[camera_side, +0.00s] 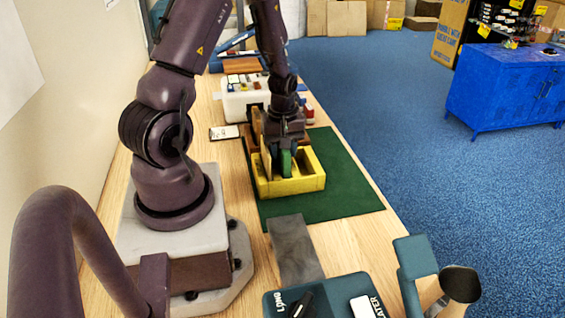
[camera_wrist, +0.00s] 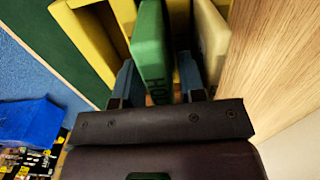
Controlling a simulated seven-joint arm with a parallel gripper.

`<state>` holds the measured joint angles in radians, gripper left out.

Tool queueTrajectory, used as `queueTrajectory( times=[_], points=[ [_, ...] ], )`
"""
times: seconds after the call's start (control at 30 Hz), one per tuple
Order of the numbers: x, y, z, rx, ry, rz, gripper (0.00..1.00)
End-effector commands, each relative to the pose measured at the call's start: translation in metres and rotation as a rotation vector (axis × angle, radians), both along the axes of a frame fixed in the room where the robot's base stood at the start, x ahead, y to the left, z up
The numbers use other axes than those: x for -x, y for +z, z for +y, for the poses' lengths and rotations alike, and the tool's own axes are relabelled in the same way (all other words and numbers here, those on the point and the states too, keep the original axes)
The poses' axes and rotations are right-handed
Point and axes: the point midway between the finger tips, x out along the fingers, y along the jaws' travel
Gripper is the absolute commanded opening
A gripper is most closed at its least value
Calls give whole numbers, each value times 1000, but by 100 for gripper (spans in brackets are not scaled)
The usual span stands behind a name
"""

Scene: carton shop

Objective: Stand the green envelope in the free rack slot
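The green envelope (camera_wrist: 149,45) stands upright between the two fingers of my gripper (camera_wrist: 158,82) in the wrist view. The fingers appear shut on it. In the side view the green envelope (camera_side: 286,163) is under my gripper (camera_side: 285,150), at the yellow rack (camera_side: 293,187). Its lower edge is at or inside the rack's opening; how deep, I cannot tell. Yellow rack walls (camera_wrist: 88,32) show left of the envelope in the wrist view. A cream envelope (camera_wrist: 211,40) stands close to its right. A tan upright piece (camera_side: 264,163) shows at the rack's left side.
The rack stands on a dark green mat (camera_side: 345,190) on a wooden table (camera_side: 345,238). Behind are a white bin (camera_side: 238,103) and a small labelled card (camera_side: 224,132). A grey strip (camera_side: 294,248) lies in front. The mat's right part is clear.

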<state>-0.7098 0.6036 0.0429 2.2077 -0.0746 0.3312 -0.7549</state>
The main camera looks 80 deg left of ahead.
Motion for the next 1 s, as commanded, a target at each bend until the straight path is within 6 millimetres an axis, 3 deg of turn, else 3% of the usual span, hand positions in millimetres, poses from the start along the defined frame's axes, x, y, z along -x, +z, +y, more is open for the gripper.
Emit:
queueTrajectory(
  times=[0.07, 0.23, 0.6, 1.0],
  points=[
    [0, 0, 0, 0, 0, 0, 37],
    [0, 0, 0, 0, 0, 0, 0],
    [0, 2, 0, -1, 0, -1, 0],
    [0, 25, 0, -1, -1, -2, 0]
  ],
)
